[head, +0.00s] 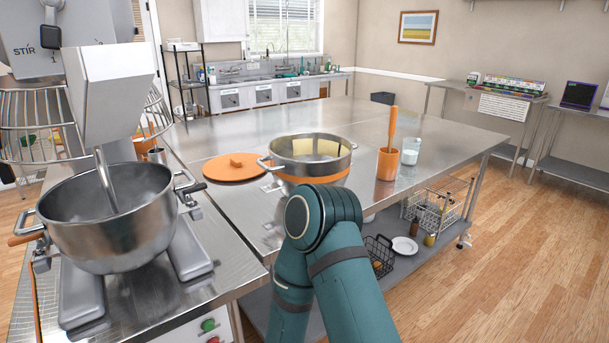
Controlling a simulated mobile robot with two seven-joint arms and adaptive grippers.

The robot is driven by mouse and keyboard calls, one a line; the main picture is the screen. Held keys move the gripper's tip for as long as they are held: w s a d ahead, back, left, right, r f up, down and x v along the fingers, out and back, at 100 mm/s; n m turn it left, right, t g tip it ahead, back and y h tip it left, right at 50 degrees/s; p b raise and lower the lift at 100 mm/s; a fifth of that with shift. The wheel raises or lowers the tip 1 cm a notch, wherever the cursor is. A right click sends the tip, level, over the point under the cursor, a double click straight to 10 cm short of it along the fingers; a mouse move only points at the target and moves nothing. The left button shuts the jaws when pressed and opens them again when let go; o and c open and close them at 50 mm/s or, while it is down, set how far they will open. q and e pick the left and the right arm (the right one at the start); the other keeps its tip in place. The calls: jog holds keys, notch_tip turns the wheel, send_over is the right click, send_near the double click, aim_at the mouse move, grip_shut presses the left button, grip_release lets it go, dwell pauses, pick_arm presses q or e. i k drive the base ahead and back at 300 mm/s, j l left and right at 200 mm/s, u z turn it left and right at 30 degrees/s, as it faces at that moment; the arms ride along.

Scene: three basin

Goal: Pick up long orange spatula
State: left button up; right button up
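A long orange utensil (392,128), which looks like the spatula, stands nearly upright in an orange cup (387,165) on the steel table. Its lower end is hidden inside the cup. One of my teal arms rises from the bottom centre, its bent joint in front of the table below a steel pot. Neither of my grippers shows in this view.
A glass with white contents (410,151) stands just right of the cup. The steel pot (311,156) and an orange lid (234,167) are to the left. A large mixer bowl (108,218) fills the left. Wire baskets (440,208) sit on the lower shelf.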

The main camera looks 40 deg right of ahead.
aim_at(393, 112)
jog(key=z, duration=1.75)
